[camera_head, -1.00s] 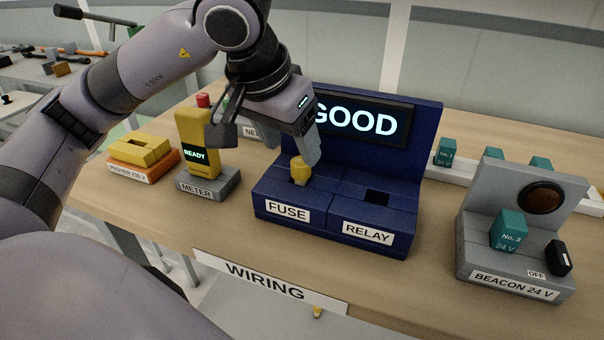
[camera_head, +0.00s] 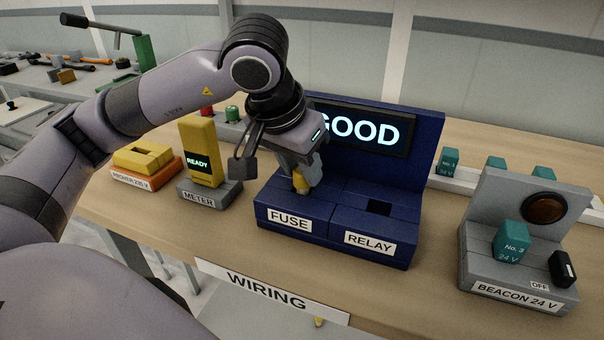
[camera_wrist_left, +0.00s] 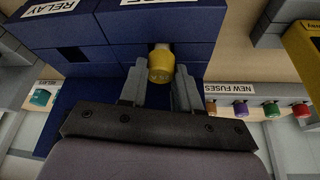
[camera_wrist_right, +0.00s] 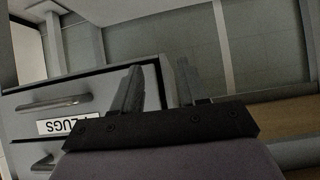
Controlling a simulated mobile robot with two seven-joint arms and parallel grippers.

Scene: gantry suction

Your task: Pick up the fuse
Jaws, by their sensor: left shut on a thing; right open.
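The yellow fuse (camera_head: 300,184) is at the FUSE side of the blue test stand (camera_head: 375,240), whose screen reads GOOD. My left gripper (camera_head: 303,174) is shut on the fuse from above. The left wrist view shows the fuse (camera_wrist_left: 161,62) between the two grey fingertips, close to the blue block. I cannot tell whether its lower end is still in the socket. My right gripper (camera_wrist_right: 155,85) shows only in its own wrist view. It is open and empty, in front of a drawer front labelled PLUGS.
The yellow meter (camera_head: 200,150) reading READY and the yellow-orange prover (camera_head: 146,163) stand left of the stand. The grey beacon box (camera_head: 520,265) stands right, with teal blocks behind. A new-fuses rack (camera_wrist_left: 240,104) is near my left gripper.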

